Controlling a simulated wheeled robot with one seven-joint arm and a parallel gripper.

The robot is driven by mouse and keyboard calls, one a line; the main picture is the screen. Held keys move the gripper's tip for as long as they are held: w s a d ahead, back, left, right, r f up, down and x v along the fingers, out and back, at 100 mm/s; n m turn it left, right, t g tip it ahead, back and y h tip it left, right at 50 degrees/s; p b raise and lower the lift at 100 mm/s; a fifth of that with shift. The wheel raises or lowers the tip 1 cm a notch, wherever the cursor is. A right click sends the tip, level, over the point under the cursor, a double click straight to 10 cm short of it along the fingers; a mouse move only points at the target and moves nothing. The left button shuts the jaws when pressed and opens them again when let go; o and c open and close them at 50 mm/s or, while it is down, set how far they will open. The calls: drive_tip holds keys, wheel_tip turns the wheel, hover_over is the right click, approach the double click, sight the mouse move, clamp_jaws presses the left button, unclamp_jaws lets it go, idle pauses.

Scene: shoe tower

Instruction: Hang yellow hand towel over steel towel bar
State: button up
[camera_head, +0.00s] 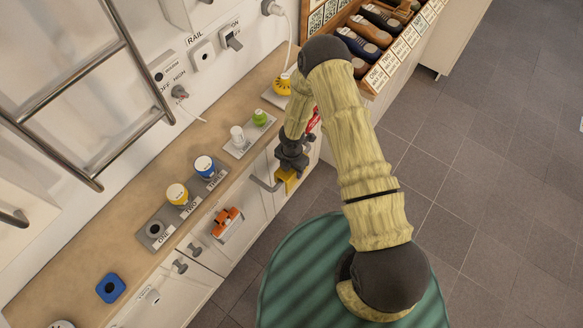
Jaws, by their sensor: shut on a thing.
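The yellow hand towel (288,179) hangs just below my gripper (289,167), which is shut on it, in front of the counter's cabinet face. Only a small folded-looking patch of the towel shows. A grey steel bar (264,184), which looks like the towel bar, sticks out from the cabinet front immediately left of the towel. The towel's right end of the bar is hidden behind the towel and gripper. I cannot tell whether the towel touches the bar or lies over it.
The wooden counter (137,262) holds yellow and blue jars, a green-topped item and a blue square piece (110,288). An orange object (227,222) is on the cabinet front. A large steel rack (88,70) is on the wall. A shoe shelf (372,85) stands beyond. Floor at right is clear.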

drive_tip(key=o, duration=1.1)
drive_tip(key=shift+r, duration=0.1)
wheel_tip(320, 180, up, 17)
drive_tip(key=shift+r, duration=0.15)
